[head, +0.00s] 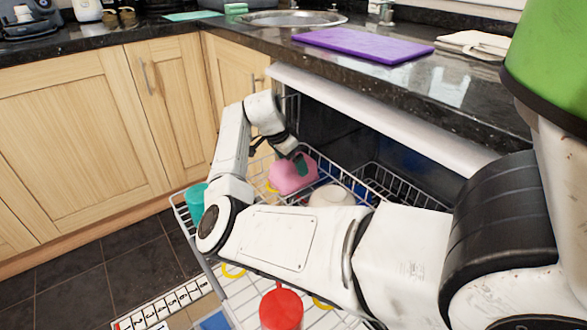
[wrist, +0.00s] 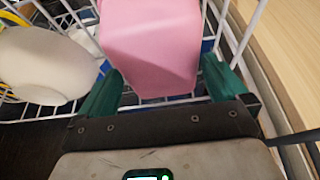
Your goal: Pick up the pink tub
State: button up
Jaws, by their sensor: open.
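The pink tub (head: 291,177) sits in the pulled-out white wire dishwasher rack, partly hidden by my gripper in the head view. In the wrist view the pink tub (wrist: 152,45) fills the upper middle. My gripper (wrist: 160,88) is open, with one green finger on the left and one on the right of the tub's near end. I cannot tell whether the fingers touch it. In the head view my gripper (head: 297,163) is at the tub's upper side.
A whitish bowl (head: 331,196) lies right of the tub; a teal cup (head: 195,200) stands at the rack's left. A red item (head: 281,308) is in front. The wire rack (wrist: 232,40) runs close beside the right finger. The counter (head: 460,90) overhangs the dishwasher.

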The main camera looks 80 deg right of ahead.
jog(key=shift+f, duration=0.1)
dwell(0.3)
jog(key=c, duration=0.7)
